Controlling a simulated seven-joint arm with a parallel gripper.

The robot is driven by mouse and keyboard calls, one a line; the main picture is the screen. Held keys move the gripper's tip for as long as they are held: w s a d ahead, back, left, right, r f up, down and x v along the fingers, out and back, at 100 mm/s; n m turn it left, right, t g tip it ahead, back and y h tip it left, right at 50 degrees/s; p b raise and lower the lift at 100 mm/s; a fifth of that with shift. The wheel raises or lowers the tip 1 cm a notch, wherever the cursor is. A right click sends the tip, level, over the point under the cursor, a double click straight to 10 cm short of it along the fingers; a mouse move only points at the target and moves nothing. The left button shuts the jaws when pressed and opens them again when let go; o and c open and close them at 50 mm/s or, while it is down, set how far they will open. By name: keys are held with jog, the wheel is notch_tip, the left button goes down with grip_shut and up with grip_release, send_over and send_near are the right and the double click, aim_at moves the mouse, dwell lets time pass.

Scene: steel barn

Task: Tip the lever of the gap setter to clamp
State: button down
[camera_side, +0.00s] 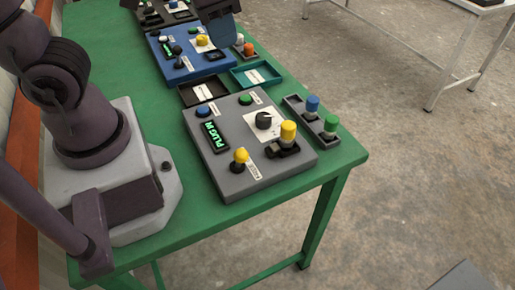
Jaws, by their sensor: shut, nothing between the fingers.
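I cannot tell which console is the gap setter, since the labels are too small to read. The grey console (224,178) in front has a yellow-ball lever (240,157), a black dial (264,121) and a green lit display reading "PLUG IN". My gripper (226,42) hangs in from the top edge, over the right back of the blue console, shut and empty. It hides part of that console.
Two shallow trays, one black (181,95) and one teal (278,77), lie between the consoles. A grey rack (291,103) with blue and green knobbed pieces stands right of the grey console. A third, dark console (146,19) is at the back. The green bench (160,222) is clear at front.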

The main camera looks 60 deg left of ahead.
aim_at(240, 160)
jog(key=w+d+f+n+g+y, duration=0.3)
jog(key=w+d+f+n+g, duration=0.3)
jog(key=w+d+f+n, duration=0.45)
jog(key=s+a+f, duration=0.1)
jog(key=s+f, duration=0.1)
jog(key=f, duration=0.1)
jog(key=s+a+f+n, duration=0.1)
jog(key=s+f, duration=0.1)
jog(key=f, duration=0.2)
jog(key=s+a+f+n, duration=0.1)
jog(key=s+f, duration=0.2)
jog(key=shift+a+f, duration=0.2)
jog(key=shift+f, duration=0.2)
jog(key=shift+s+a, duration=0.25)
jog(key=shift+s, duration=0.05)
jog(key=shift+a, duration=0.1)
jog(key=shift+a+r+h, duration=0.2)
jog(key=shift+h, duration=0.2)
